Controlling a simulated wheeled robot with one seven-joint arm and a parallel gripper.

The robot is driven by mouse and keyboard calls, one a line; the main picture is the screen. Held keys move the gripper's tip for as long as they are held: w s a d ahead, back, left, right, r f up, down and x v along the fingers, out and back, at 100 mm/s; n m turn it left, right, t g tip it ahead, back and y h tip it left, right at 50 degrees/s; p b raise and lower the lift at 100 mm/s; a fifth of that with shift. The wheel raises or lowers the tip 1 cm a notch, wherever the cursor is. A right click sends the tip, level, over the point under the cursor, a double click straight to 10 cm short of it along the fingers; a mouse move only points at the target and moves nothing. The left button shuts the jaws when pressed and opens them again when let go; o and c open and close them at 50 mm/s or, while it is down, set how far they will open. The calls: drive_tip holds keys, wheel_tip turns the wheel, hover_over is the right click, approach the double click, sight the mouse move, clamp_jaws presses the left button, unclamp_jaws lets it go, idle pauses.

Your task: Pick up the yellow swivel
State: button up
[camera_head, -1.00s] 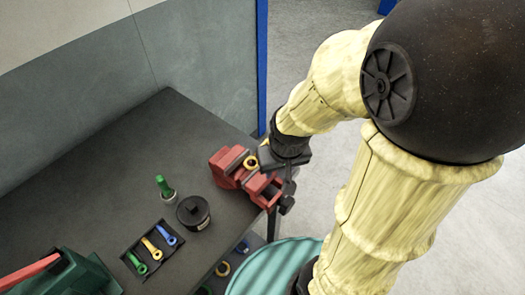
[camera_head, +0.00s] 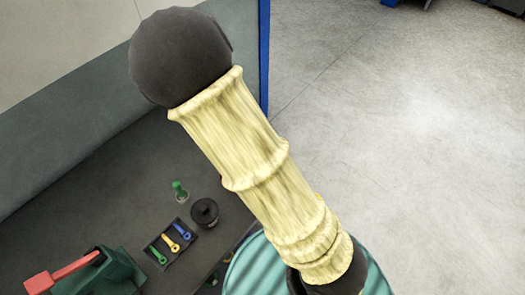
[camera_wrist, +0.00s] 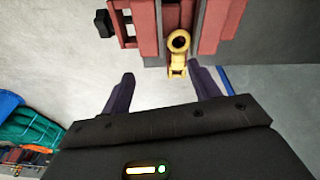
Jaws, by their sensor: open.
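A yellow swivel (camera_wrist: 178,68) with a round eye shows at the top of the wrist view, between the red jaws of a vise (camera_wrist: 215,25). Its narrow end points down the picture, toward my gripper. My gripper (camera_wrist: 161,77) is open and empty, with one dark finger left of the swivel's lower end and one to its right. I cannot tell how far in depth the fingers are from it. In the head view my arm hides the vise, the swivel and my gripper.
In the head view a black tray (camera_head: 158,262) holds green, yellow and blue tools on the dark bench. A black round pot (camera_head: 204,213), a green-topped piece (camera_head: 179,192) and a green box (camera_head: 115,272) stand nearby. A teal ribbed thing (camera_head: 245,270) is at the bench's front.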

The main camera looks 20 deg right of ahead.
drive_tip(key=w+r+m+h+p, duration=0.1)
drive_tip(key=r, duration=0.1)
drive_tip(key=w+a+r+m+t+p, duration=0.1)
drive_tip(key=w+r, duration=0.1)
drive_tip(key=shift+w+a+t+h+p, duration=0.1)
drive_tip(key=shift+a+t+h+p, duration=0.1)
drive_tip(key=shift+t+h+p, duration=0.15)
drive_tip(key=b+x, duration=0.3)
drive_tip(key=x, duration=0.9)
drive_tip(key=shift+f, duration=0.1)
